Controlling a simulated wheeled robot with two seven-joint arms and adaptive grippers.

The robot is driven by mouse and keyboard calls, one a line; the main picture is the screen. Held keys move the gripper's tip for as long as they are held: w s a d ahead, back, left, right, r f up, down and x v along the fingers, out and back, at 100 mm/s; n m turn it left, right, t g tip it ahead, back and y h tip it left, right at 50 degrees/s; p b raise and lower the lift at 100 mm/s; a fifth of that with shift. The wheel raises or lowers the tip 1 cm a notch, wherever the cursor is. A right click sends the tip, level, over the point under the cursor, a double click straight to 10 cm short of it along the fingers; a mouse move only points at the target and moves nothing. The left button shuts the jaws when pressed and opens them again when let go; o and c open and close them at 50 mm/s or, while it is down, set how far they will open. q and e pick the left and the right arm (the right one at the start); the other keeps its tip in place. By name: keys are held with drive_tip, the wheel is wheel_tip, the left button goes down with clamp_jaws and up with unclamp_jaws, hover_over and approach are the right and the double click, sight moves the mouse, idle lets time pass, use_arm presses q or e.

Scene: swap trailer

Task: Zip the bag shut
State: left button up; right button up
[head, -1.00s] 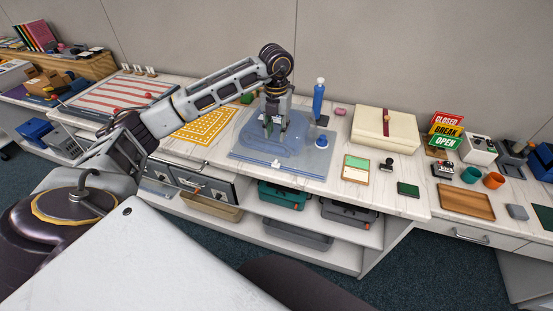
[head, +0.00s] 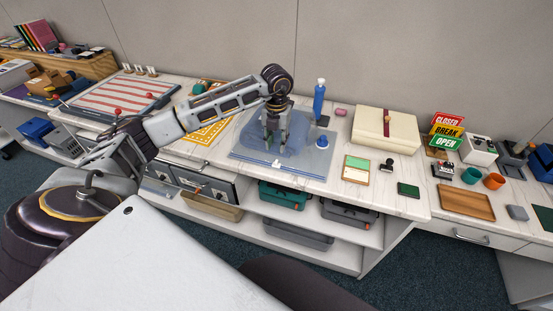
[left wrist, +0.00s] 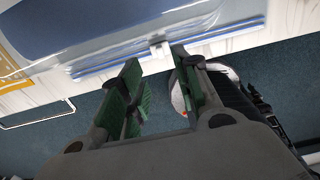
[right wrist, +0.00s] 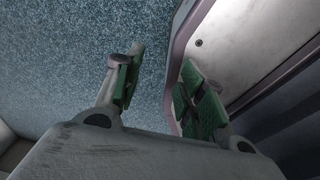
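A clear flat bag (head: 310,160) with a blue item inside lies on the counter. Its blue zip strip (left wrist: 205,35) runs along the front edge, with a small white slider (head: 276,163) on it. The slider also shows in the left wrist view (left wrist: 160,49), near the gap between the fingertips. My left gripper (head: 275,148) is over the bag, just behind the slider in the head view, and its green-padded fingers (left wrist: 156,62) are apart and empty. Whether they touch the bag is unclear. My right gripper (right wrist: 163,66) is open and empty, outside the head view.
A blue-topped object (head: 322,142) sits at the bag's right side. A blue bottle (head: 319,98) stands behind it. Open shelves with bins (head: 285,195) lie below the counter's front edge.

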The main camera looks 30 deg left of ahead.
sight(277, 161)
use_arm(q)
wheel_tip(277, 161, down, 7)
drive_tip(key=shift+r, duration=0.15)
drive_tip(key=shift+f, duration=0.4)
drive_tip(key=shift+f+p, duration=0.3)
drive_tip(key=shift+f, duration=0.25)
clamp_jaws()
use_arm(e)
drive_tip(key=shift+w+a+r, duration=0.2)
drive_tip(key=shift+w+r, duration=0.05)
drive_tip(key=shift+r, duration=0.1)
